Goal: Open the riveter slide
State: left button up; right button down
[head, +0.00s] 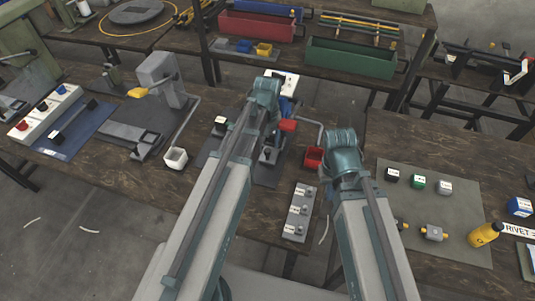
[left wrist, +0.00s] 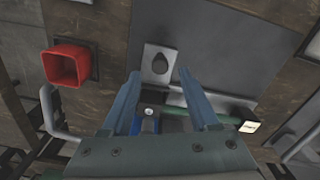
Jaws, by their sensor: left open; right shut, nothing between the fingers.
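The middle riveter's slide (left wrist: 161,68) is a light grey plate with a dark knob (left wrist: 160,63), lying on a grey base plate in the left wrist view. In the head view the small plate with its dark knob (head: 267,154) shows beside my left arm. My left gripper (left wrist: 158,74) is open, its two blue fingers spread with the tips on either side of the knob. I cannot tell whether they touch it. In the head view my left forearm hides much of the riveter. My right arm's wrist (head: 344,155) shows, but its fingers are hidden.
A red bin (left wrist: 68,65) stands beside the riveter, and a grey bent bar (left wrist: 55,115) is close to it. A switch panel (head: 299,212) lies at the bench's front.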

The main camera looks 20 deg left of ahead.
aim_at(268, 150)
pick_arm(q)
notch_tip(268, 150, down, 4)
jog(key=shift+r+b, duration=0.25)
jog(key=shift+b, duration=0.95)
pick_arm(e)
notch_tip(268, 150, down, 3)
jog(key=shift+f, duration=0.2)
pick_arm(q)
grip_shut()
